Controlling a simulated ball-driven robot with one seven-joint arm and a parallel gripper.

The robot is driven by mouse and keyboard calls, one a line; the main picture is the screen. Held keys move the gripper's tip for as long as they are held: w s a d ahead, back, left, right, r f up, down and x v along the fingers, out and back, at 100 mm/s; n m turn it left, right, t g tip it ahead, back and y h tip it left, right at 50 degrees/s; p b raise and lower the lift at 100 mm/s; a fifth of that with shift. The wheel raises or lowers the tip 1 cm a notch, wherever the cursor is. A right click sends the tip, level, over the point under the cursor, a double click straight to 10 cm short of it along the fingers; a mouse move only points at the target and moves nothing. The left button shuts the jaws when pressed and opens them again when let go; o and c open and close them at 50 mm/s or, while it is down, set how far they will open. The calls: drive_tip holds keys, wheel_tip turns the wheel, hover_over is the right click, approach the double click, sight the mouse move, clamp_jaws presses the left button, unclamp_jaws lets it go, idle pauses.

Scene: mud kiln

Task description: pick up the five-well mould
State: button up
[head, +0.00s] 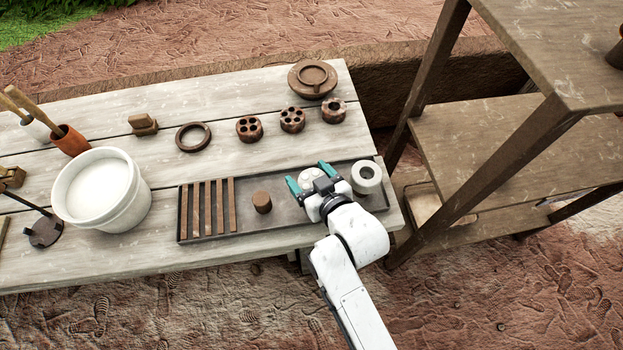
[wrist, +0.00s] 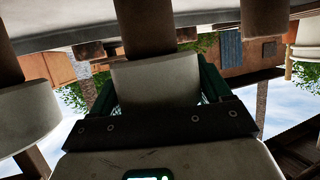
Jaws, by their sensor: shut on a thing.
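A round whitish mould (head: 311,178) stands at the right part of the dark tray (head: 243,233), with small hollows faintly visible on its top; their number is too small to tell. My gripper (head: 308,179) is shut on this mould, one teal finger on each side. In the wrist view the pale side wall of the held mould (wrist: 157,82) fills the space between the fingers (wrist: 158,88). I cannot tell whether it is clear of the tray. A second whitish round piece (head: 366,177) with one central hole is just right of it.
The tray also holds a brown cylinder (head: 262,202) and several brown bars (head: 206,207). Behind are brown holed discs (head: 249,129), a ring (head: 193,137) and a round dish (head: 312,78). A white bucket (head: 101,190) stands left; a wooden shelf (head: 510,150) stands right.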

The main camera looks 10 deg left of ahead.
sight(310, 175)
drive_tip(key=shift+r, duration=0.2)
drive_tip(key=shift+r, duration=0.2)
wheel_tip(310, 175, up, 2)
drive_tip(key=shift+r+b, duration=0.2)
drive_tip(key=shift+b, duration=0.25)
drive_tip(key=s+r, duration=0.2)
drive_tip(key=s+d+r, duration=0.1)
drive_tip(key=s+r, duration=0.1)
drive_tip(key=r, duration=0.1)
drive_tip(key=shift+s+d+r, duration=0.1)
drive_tip(key=shift+s, duration=0.05)
drive_tip(key=s+d+r+p, duration=0.2)
drive_tip(key=s+r+p, duration=0.2)
drive_tip(key=s+r, duration=0.5)
drive_tip(key=shift+d+r, duration=0.35)
